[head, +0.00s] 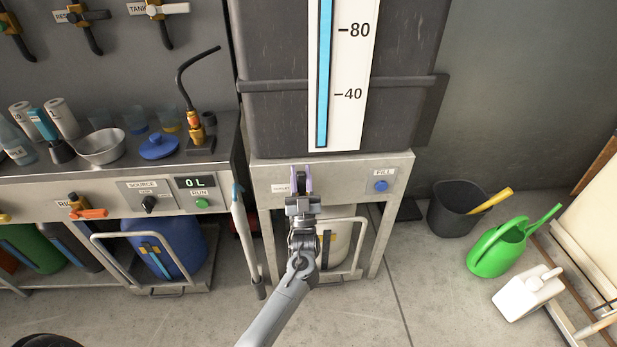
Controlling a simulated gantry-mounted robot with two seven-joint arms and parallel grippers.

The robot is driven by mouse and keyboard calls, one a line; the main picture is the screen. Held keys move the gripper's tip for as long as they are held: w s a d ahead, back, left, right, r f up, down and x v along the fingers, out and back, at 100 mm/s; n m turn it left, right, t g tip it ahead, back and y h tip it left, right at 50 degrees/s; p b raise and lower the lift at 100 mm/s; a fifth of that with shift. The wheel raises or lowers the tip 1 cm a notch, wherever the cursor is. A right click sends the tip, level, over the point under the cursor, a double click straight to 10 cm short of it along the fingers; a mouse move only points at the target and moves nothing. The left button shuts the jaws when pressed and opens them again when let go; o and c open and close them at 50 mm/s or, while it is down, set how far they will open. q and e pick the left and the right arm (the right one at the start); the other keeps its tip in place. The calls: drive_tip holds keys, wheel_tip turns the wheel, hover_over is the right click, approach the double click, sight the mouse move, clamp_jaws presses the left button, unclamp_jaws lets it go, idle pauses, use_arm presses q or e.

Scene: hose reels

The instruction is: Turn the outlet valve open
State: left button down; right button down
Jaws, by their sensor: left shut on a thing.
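The tank stand's grey front panel (342,179) carries a small white label (281,188), too small to read surely, just left of my left gripper. My left gripper (302,180) reaches up to this panel with its purple fingers on either side of a small dark part, which I take to be the outlet valve's handle (301,178). The fingers are shut on it. The gripper body hides most of the valve, so I cannot tell its angle. My right gripper is out of view.
Above stands a dark tank (270,110) with a blue level gauge (325,80). A blue FILL button (380,186) is right on the panel. A hose wand (243,235) leans left of the stand. A black bin (457,212) and green watering can (497,250) stand right.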

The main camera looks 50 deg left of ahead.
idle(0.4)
use_arm(q)
drive_tip(key=c, duration=0.9)
unclamp_jaws()
drive_tip(key=shift+s+d+f, duration=0.15)
drive_tip(key=shift+f, duration=0.05)
drive_tip(key=p+v, duration=0.2)
drive_tip(key=v, duration=0.8)
drive_tip(key=shift+f+p, duration=0.1)
drive_tip(key=shift+p, duration=0.2)
